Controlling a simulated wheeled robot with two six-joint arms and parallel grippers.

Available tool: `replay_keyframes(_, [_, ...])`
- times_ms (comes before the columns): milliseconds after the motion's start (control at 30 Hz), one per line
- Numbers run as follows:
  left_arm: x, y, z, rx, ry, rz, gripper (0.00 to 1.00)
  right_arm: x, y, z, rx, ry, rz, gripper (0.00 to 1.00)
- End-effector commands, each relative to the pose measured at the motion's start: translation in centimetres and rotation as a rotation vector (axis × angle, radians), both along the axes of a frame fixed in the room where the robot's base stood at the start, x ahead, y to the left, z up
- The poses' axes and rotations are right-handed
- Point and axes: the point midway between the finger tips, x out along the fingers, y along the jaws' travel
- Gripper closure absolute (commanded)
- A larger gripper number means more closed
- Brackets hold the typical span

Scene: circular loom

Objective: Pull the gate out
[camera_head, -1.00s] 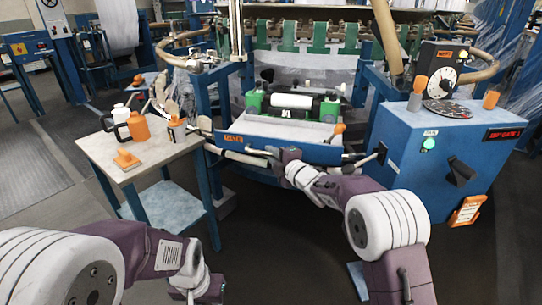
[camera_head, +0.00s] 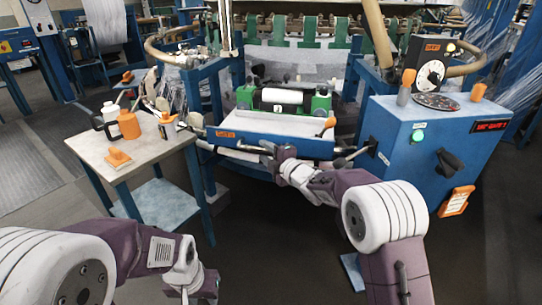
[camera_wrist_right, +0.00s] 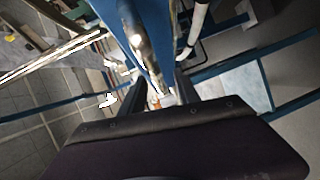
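The gate is a blue panel (camera_head: 290,146) with an orange label, low across the loom's front. A pale flat surface (camera_head: 262,121) lies behind its top edge. A rod runs along the gate's front. My right gripper (camera_head: 277,157) is at this rod, near the middle of the gate. In the right wrist view, a shiny metal bar (camera_wrist_right: 143,35) runs down between the dark fingers of the right gripper (camera_wrist_right: 160,88), beside a blue surface. Whether the fingers press on it is unclear. My left gripper (camera_head: 190,290) hangs low at the bottom edge, away from the gate, its fingers partly cut off.
A side table (camera_head: 135,155) on the left holds bottles and orange items. A blue control box (camera_head: 425,145) with a dial and dark handle stands right of the gate. A white roller (camera_head: 281,97) between green holders sits above the gate. Dark floor is open in front.

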Motion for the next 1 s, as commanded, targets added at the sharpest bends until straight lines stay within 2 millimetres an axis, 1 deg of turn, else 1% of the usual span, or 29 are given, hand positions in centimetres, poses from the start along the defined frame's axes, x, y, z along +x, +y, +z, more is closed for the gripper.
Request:
replay_keyframes(33, [0.0,0.0,0.4,0.000,0.000,0.000,0.64,-0.7,-0.6,0.4,0.000,0.001,-0.002,0.62])
replay_keyframes(200, [0.0,0.0,1.3,0.000,0.000,0.000,0.64,-3.4,-2.4,0.9,0.000,0.003,-0.003,0.62])
replay_keyframes(300, [0.0,0.0,1.6,0.000,0.000,0.000,0.64,-4.8,-3.3,1.0,-0.001,0.002,-0.002,0.62])
replay_keyframes(400, [0.0,0.0,1.8,0.000,0.000,0.000,0.64,-5.7,-3.9,1.1,0.000,0.001,-0.002,0.62])
replay_keyframes(533, [0.0,0.0,1.8,0.000,0.000,0.000,0.64,-6.2,-4.1,1.0,0.000,0.001,-0.001,0.62])
replay_keyframes(767, [0.0,0.0,1.8,0.000,0.000,0.000,0.64,-6.2,-4.2,1.0,0.000,0.001,-0.002,0.62])
replay_keyframes(833, [0.0,0.0,1.8,0.000,0.000,0.000,0.64,-6.0,-4.8,2.2,0.003,-0.020,-0.013,0.62])
replay_keyframes(867, [0.0,0.0,1.8,0.000,0.000,0.000,0.64,-6.1,-5.3,3.3,0.005,-0.039,-0.021,0.62])
replay_keyframes(900, [0.0,0.0,1.8,0.000,0.000,0.000,0.64,-6.6,-6.5,5.0,0.014,-0.058,-0.047,0.62])
replay_keyframes(933, [0.0,0.0,1.8,0.000,0.000,0.000,0.64,-7.3,-8.1,5.5,0.022,-0.039,-0.100,0.62])
replay_keyframes(967, [0.0,0.0,1.8,0.000,0.000,0.000,0.64,-7.9,-10.2,4.6,0.041,0.036,-0.177,0.62])
replay_keyframes(1000, [0.0,0.0,1.8,0.000,0.000,0.000,0.64,-9.1,-12.8,2.6,0.087,0.164,-0.284,0.62])
